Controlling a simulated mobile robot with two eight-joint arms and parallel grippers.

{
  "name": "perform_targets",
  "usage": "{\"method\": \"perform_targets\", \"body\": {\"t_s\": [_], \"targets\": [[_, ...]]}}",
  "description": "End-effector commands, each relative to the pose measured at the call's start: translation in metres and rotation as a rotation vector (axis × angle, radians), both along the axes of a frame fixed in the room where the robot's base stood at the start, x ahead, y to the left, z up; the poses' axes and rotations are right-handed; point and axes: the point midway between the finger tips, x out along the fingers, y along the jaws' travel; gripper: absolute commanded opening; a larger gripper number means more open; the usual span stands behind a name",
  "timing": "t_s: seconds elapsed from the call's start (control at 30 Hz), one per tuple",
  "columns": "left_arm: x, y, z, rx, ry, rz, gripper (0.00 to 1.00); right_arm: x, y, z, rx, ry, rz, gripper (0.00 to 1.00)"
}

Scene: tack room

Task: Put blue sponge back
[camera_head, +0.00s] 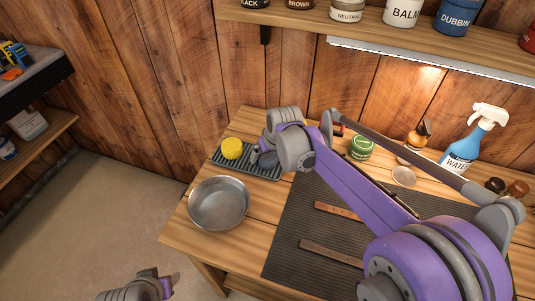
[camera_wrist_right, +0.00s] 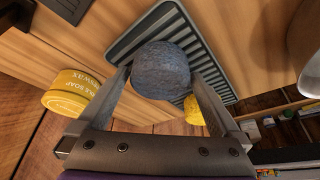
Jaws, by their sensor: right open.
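The blue sponge (camera_wrist_right: 161,70), a round grey-blue ball, sits between the two fingers of my right gripper (camera_wrist_right: 163,82) in the right wrist view. The fingers are open on either side of it. Behind it is the dark ridged tray (camera_wrist_right: 150,22); I cannot tell whether the sponge rests on it. In the head view the tray (camera_head: 262,172) lies at the table's back left. My right gripper (camera_head: 263,157) is over its right end, and the wrist largely hides the sponge there. Part of my left arm's end (camera_head: 140,289) shows at the bottom; its jaw state is unclear.
A yellow sponge (camera_head: 232,148) is on the tray's left part. A metal bowl (camera_head: 219,204) stands in front. A dark mat (camera_head: 290,245) with leather straps, a green tin (camera_head: 361,147) and a blue spray bottle (camera_head: 463,148) are to the right. A shelf (camera_head: 300,20) runs above.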

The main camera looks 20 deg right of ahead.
Motion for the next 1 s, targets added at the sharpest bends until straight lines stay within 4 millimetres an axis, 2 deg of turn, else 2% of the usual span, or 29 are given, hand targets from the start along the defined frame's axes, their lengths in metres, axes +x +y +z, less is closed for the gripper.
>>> {"method": "perform_targets", "body": {"t_s": [0.17, 0.4, 0.53, 0.7, 1.0], "targets": [[0.001, 0.000, 0.003, 0.000, -0.001, 0.000, 0.50, -0.011, -0.002, 0.027, 0.000, 0.000, 0.000, 1.00], [0.002, 0.000, 0.009, 0.000, -0.003, 0.000, 0.50, -0.030, -0.006, 0.075, 0.000, 0.000, -0.001, 1.00], [0.002, 0.000, 0.011, 0.000, -0.004, 0.000, 0.50, -0.039, -0.008, 0.095, 0.000, 0.000, -0.001, 1.00], [0.002, 0.000, 0.012, 0.000, -0.004, 0.000, 0.50, -0.044, -0.009, 0.109, 0.000, 0.000, 0.000, 1.00], [0.002, 0.000, 0.012, 0.000, -0.004, 0.000, 0.50, -0.045, -0.009, 0.111, 0.000, 0.000, 0.000, 1.00]]}}
